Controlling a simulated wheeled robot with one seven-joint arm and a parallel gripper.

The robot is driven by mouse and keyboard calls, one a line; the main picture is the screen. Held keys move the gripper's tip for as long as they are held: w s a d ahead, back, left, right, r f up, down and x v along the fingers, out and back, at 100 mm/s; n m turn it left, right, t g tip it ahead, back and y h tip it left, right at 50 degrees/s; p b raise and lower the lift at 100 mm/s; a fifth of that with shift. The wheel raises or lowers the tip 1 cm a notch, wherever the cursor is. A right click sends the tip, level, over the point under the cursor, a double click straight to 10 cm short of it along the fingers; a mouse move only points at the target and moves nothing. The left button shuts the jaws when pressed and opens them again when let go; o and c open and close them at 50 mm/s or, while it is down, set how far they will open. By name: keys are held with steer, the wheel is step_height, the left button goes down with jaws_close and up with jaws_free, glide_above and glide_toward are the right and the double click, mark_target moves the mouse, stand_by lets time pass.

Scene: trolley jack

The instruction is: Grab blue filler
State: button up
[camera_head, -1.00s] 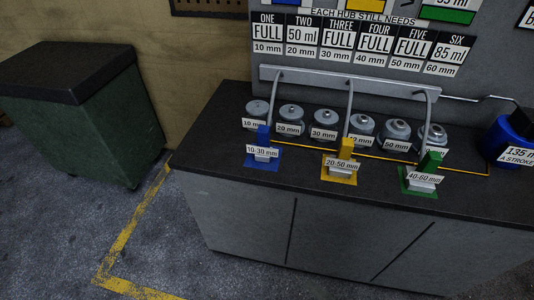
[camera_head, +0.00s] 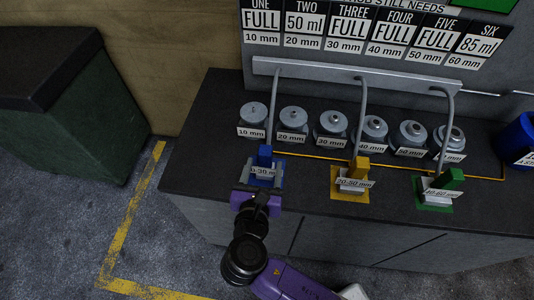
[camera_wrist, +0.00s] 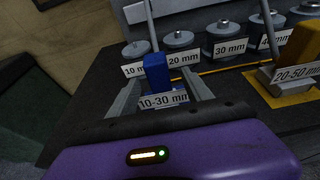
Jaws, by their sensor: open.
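The blue filler (camera_head: 265,157) stands upright on its blue square at the left of the bench, with a 10-30 mm label. In the wrist view its blue block (camera_wrist: 157,72) and label show between my two fingers. My gripper (camera_head: 263,186) is open, at the front of the blue filler, with the fingers on either side of its label. I cannot tell whether the fingers touch it. The yellow filler (camera_head: 358,172), labelled 20-50 mm, and the green filler (camera_head: 447,182), labelled 40-60 mm, stand to the right on their own coloured squares.
A row of grey hubs (camera_head: 332,124) stands behind the fillers, each with a size label. A grey rail (camera_head: 350,76) with hanging hoses runs behind them. A yellow line (camera_head: 310,156) crosses the bench. A blue container (camera_head: 521,140) is at the right. A green cabinet (camera_head: 60,130) stands left.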

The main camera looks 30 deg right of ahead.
mark_target(267, 149)
steer(key=shift+p+x, duration=0.35)
steer(key=shift+x, duration=3.6)
steer(key=shift+w+a, duration=0.1)
jaws_close()
steer(key=shift+r, duration=0.1)
